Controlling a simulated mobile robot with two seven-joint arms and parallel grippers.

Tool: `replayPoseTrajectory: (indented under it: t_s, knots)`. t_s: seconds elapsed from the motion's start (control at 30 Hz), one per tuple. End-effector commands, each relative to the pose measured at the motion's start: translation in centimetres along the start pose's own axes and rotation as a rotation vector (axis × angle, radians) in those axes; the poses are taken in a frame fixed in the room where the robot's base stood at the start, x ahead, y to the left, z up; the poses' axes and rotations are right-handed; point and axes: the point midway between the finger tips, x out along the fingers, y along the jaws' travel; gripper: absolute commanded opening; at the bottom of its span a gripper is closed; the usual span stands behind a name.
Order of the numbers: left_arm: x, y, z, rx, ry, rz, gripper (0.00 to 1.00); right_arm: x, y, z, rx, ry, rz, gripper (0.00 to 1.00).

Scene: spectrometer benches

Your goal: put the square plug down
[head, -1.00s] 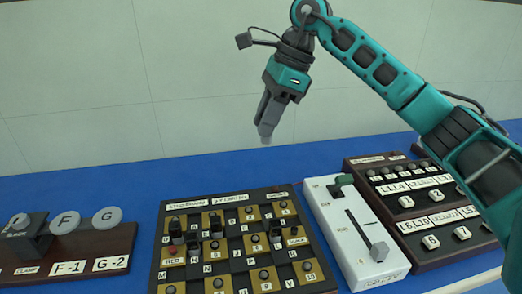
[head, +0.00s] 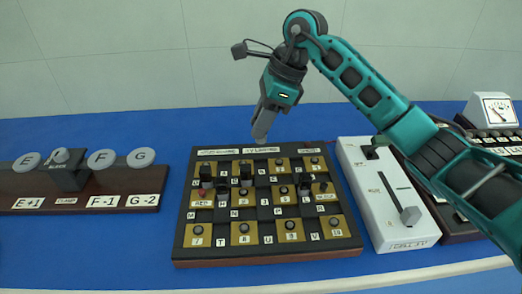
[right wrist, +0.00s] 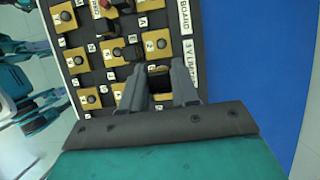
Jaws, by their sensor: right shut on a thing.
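My right gripper (head: 262,128) comes down from above and is over the far edge of the checkered plugboard (head: 266,257). In the right wrist view my right gripper (right wrist: 158,86) has its two grey fingers on either side of a small dark piece, and it is shut on it. I take this piece for the square plug (right wrist: 160,84); it is mostly hidden by the fingers and hard to tell from the dark board behind. In the head view the plug cannot be made out at the fingertips. My left gripper is not in view.
Several black plugs stand upright on the board, one at its left side (head: 205,171). A white slider box (head: 372,222) stands close on the right. A brown rack (head: 110,202) with round grey knobs is at the left. Blue bench top is free between rack and board.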

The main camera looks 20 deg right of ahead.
Motion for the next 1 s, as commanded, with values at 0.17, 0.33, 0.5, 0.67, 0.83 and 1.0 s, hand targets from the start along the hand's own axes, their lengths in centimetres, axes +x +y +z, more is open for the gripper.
replayPoseTrajectory:
  t_s: [0.17,0.33,0.5,0.67,0.83,1.0]
  knots:
    - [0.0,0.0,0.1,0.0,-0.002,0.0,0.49,2.8,0.0,-1.1,0.0,-0.001,0.001,0.0]
    - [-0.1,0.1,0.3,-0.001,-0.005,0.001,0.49,3.7,0.0,-1.5,-0.001,-0.002,0.0,0.0]
    - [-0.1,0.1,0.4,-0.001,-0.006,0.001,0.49,6.0,0.0,-2.4,0.001,-0.001,0.004,0.0]
    - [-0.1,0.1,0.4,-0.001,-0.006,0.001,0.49,7.3,0.0,-3.0,-0.002,-0.002,0.0,0.0]
    - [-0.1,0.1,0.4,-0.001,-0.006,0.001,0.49,7.2,0.0,-3.0,-0.002,-0.001,-0.001,0.0]
    - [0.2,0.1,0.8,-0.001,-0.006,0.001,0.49,7.7,-0.1,-3.2,-0.002,-0.001,-0.002,0.0]
